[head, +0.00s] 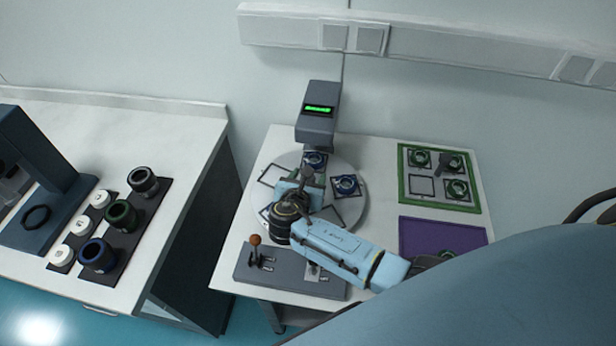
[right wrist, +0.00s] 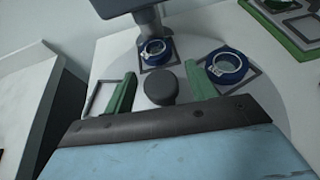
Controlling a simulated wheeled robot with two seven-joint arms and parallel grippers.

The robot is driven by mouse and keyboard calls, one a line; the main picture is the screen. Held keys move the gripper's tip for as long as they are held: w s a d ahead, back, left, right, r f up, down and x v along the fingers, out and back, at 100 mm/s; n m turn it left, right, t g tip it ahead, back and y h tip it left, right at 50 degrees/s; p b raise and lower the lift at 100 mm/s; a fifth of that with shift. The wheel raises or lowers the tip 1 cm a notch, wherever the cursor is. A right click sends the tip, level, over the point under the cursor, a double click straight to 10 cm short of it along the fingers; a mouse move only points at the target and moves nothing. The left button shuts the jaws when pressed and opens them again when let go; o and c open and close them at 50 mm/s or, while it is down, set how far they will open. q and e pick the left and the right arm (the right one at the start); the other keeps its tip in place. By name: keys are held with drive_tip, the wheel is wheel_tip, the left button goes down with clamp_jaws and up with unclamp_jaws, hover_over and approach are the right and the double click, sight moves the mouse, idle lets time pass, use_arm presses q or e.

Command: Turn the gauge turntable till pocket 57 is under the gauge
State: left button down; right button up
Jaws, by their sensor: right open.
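The gauge turntable (head: 354,211) is a round light grey plate with square pockets. The gauge (head: 318,118), a grey head with a lit green display, stands over its far edge. A blue ring part (head: 314,160) sits in the pocket beneath the gauge, and another blue ring part (head: 346,185) sits in a pocket to the right. Pocket numbers are not readable. My right gripper (head: 305,181) is over the turntable's middle. In the right wrist view its green fingers (right wrist: 161,72) are open, on either side of a dark round knob (right wrist: 160,88). My left gripper is out of view.
A grey panel (head: 345,289) with levers lies at the front. A green-framed tray (head: 402,185) with several parts and a purple tray (head: 408,236) lie at the right. The left table (head: 200,135) holds several dark cylinders, white caps and a blue-grey machine (head: 40,150).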

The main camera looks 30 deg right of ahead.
drive_tip(key=v, duration=1.3)
drive_tip(key=shift+r+p, duration=0.2)
drive_tip(key=shift+p, duration=0.2)
drive_tip(key=shift+s, duration=0.1)
